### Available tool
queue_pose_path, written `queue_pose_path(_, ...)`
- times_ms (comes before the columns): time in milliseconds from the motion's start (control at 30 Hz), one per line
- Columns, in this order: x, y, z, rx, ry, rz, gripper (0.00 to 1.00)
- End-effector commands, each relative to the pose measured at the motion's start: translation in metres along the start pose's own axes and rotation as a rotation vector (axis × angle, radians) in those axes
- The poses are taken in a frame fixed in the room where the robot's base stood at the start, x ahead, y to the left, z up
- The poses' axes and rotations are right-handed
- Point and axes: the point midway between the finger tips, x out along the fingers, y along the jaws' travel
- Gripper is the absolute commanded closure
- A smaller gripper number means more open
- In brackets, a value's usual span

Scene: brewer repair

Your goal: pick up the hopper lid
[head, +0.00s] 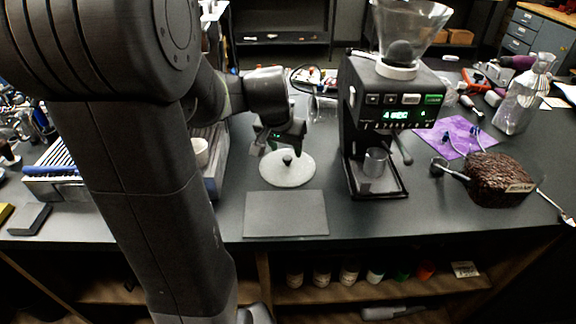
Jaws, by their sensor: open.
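The hopper lid (289,174) is a round, pale, flat disc with a small dark knob at its centre. It lies on the dark counter, left of the coffee grinder (392,125). My gripper (279,149) points down just above the far part of the lid, close to the knob. It is open and holds nothing. From this view I cannot tell whether the fingers touch the knob. The clear hopper (414,30) on top of the grinder has an open top.
A flat grey mat (286,213) lies in front of the lid. A metal cup (375,163) stands at the grinder's base. To the right are a purple cloth (455,137), a brown textured block (499,180) and a clear bottle (524,95). A white cup (200,153) is behind my arm.

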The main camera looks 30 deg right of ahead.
Motion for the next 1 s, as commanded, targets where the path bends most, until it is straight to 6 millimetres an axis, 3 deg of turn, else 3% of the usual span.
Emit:
queue_pose_path(433, 0.047, 0.0, -0.002, 0.0, -0.004, 0.001, 0.51)
queue_pose_path(767, 0.053, 0.0, -0.003, 0.0, -0.001, 0.0, 0.51)
queue_pose_path(1000, 0.052, 0.0, -0.003, 0.0, -0.001, 0.0, 0.94)
